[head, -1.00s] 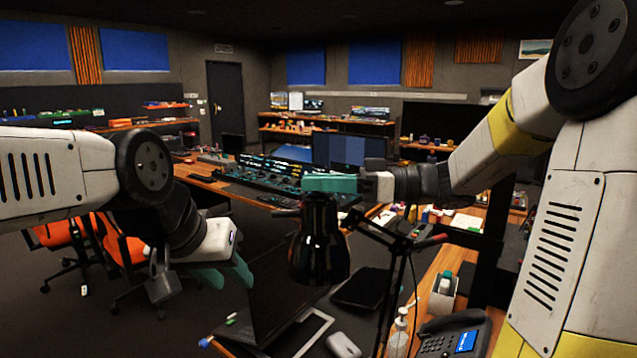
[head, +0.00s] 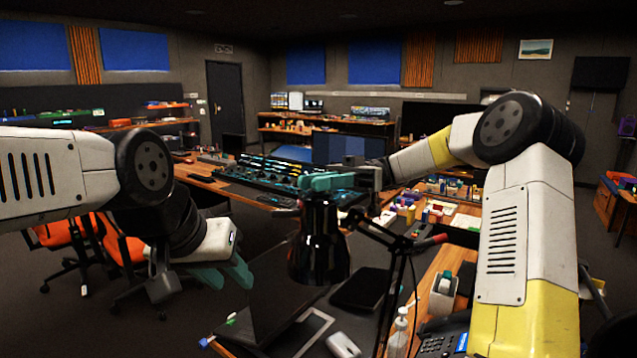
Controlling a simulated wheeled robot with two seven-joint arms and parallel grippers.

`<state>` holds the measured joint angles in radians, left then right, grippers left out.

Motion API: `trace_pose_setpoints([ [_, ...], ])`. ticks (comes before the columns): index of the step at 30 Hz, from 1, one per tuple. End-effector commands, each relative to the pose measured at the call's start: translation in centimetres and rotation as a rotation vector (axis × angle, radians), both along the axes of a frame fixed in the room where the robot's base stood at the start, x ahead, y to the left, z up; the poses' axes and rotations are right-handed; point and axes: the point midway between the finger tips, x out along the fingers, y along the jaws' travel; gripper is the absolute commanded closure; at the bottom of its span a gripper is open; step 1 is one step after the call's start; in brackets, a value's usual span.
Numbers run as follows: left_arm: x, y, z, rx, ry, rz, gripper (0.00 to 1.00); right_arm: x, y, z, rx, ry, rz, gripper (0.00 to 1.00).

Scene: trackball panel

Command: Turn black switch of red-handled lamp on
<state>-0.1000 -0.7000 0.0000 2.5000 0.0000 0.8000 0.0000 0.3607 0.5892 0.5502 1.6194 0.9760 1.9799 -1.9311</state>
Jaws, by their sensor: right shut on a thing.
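Below the lamp are a dark laptop (head: 268,318), a white mouse (head: 343,345) and a black pad (head: 360,288). Orange chairs (head: 85,232) are at the left.

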Motion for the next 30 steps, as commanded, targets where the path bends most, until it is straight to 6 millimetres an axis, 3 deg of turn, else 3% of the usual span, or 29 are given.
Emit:
trace_pose_setpoints([
  [10, 0.00, 0.00, 0.00, 0.000, 0.000, 0.000, 0.64, 0.04, -0.06, -0.06, 0.021, 0.003, 0.141, 1.00],
  [26, 0.00, 0.00, 0.00, 0.000, 0.000, 0.000, 0.64, -0.03, -0.01, -0.01, 0.023, 0.003, 0.169, 1.00],
  [27, 0.00, 0.00, 0.00, 0.000, 0.000, 0.000, 0.64, -0.04, -0.01, 0.00, 0.023, 0.003, 0.169, 0.77],
  [30, 0.00, 0.00, 0.00, 0.000, 0.000, 0.000, 0.64, -0.03, 0.00, -0.01, 0.023, 0.003, 0.168, 0.57],
])
